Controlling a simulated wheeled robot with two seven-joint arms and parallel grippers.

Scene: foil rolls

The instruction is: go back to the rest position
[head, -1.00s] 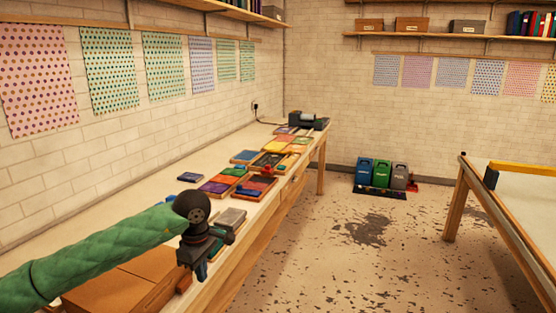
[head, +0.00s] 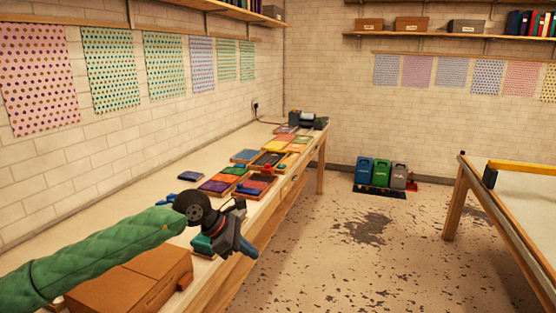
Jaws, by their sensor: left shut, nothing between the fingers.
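My left gripper (head: 248,247), at the end of the green-sleeved arm, is shut and empty in the head view. It is beside the front edge of the long workbench (head: 85,238), pointing right and down. A teal and grey item (head: 203,244) lies on the bench just behind the gripper and is partly hidden by it. My right gripper is not in view.
A brown cardboard box (head: 130,283) stands on the bench below my forearm. Trays of coloured sheets (head: 222,184) lie farther along the bench. Bins (head: 381,173) stand by the back wall. A second table (head: 520,215) is at right. The floor between is clear.

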